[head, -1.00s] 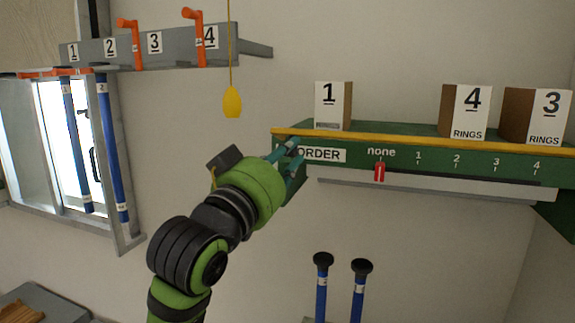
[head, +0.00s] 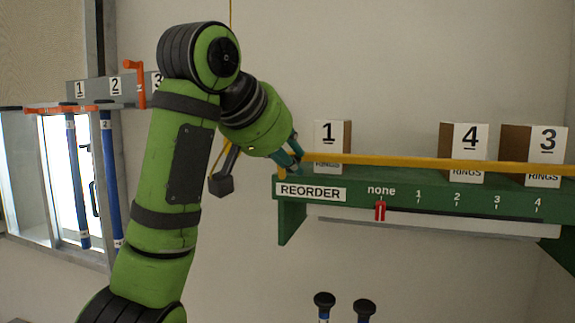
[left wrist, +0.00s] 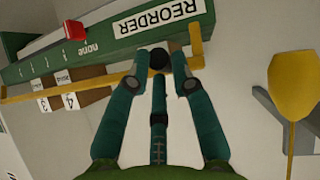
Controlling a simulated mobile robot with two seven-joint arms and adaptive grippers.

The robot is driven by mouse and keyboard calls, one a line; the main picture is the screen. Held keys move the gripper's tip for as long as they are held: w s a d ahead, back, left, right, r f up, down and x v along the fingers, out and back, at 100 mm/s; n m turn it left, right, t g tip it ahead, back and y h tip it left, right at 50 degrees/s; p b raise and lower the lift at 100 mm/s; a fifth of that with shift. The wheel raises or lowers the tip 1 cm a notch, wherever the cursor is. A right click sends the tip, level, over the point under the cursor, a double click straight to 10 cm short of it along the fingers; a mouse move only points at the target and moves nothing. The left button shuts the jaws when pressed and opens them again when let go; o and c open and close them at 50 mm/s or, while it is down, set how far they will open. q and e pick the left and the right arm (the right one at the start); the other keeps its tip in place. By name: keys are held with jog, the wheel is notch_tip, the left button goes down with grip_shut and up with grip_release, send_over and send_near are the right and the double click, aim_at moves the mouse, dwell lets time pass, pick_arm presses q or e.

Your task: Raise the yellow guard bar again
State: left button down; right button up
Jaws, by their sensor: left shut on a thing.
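The yellow guard bar (head: 400,161) runs level across the front of the green shelf (head: 420,184), a little above its front edge. It crosses the lower part of the boxes and hides some of their labels. My left gripper (head: 289,158) is shut on the guard bar near its left end. In the left wrist view the teal fingers (left wrist: 162,75) close around the bar (left wrist: 85,83), close to its bent end beside the REORDER label. My right gripper is not in view.
White-fronted boxes marked 1 (head: 328,134), 4 (head: 465,138) and 3 (head: 542,142) stand on the shelf. A red slider (head: 380,210) sits at "none". A grey rack (head: 97,90) with orange handles is at left. Two black-topped rods (head: 324,300) stand below. A yellow pull (left wrist: 292,80) hangs nearby.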

pick_arm(q)
jog(key=shift+w+d+r+g+y, duration=0.1)
jog(key=shift+w+g+y, duration=0.1)
jog(key=shift+g, duration=0.35)
jog(key=shift+w+d+r+g+y, duration=0.1)
jog(key=shift+w+g+y, duration=0.1)
jog(key=shift+g, duration=0.35)
jog(key=shift+w+g, duration=0.2)
jog(key=shift+g, duration=0.2)
dwell(0.4)
jog(key=c, duration=1.2)
grip_release()
jog(key=shift+r, duration=0.1)
jog(key=shift+o, duration=0.2)
jog(key=shift+w+r, duration=0.1)
jog(key=shift+r, duration=0.05)
jog(key=v, duration=0.7)
jog(key=shift+s, duration=0.25)
jog(key=shift+w+r, duration=0.15)
